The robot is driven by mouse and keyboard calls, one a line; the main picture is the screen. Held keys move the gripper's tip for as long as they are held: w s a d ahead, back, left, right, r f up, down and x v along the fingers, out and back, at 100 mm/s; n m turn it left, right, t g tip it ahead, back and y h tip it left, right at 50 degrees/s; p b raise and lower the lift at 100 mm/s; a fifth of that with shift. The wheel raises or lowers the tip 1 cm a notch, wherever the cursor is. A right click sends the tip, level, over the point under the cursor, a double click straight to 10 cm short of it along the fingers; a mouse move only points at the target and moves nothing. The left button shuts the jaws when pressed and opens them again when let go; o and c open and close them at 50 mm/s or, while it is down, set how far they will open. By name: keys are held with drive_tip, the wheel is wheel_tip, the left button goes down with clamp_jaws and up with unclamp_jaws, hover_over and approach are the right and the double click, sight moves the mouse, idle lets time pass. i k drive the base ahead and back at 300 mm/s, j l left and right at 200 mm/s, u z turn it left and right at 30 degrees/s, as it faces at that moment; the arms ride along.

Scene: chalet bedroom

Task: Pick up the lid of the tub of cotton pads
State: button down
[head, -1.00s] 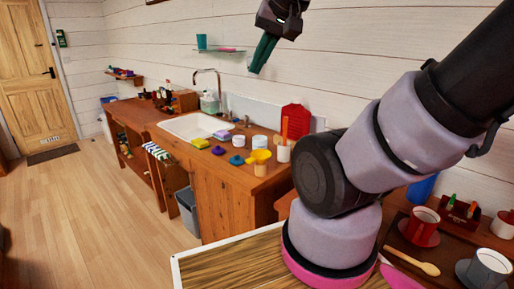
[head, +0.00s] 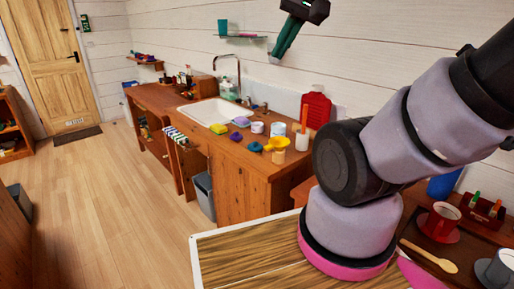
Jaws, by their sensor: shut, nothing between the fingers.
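On the wooden counter by the sink stand two small pale tubs, a left one (head: 257,128) and a right one (head: 278,129). In front of them lie small coloured, lid-like pieces: a purple one (head: 236,137) and a blue one (head: 255,147). At this size I cannot tell which is the tub of cotton pads or which piece is its lid. My gripper (head: 275,60), with dark green fingers, hangs at the top of the head view, high in front of the wall. It is shut and empty, well apart from the counter things.
A yellow scoop-like thing (head: 277,144), a white pot with an orange stick (head: 302,140) and a red board (head: 316,108) crowd the counter's right end. The sink (head: 211,111) and tap (head: 229,70) are left. Red mug (head: 440,222) and spoon (head: 430,257) lie nearer. Floor (head: 120,210) is open.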

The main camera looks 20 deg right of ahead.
sight(255, 147)
drive_tip(key=i+j+z, duration=0.25)
drive_tip(key=i+j, duration=0.2)
drive_tip(key=j, duration=0.2)
drive_tip(key=i+j+z, duration=0.25)
drive_tip(key=j, duration=0.45)
drive_tip(key=i, duration=0.1)
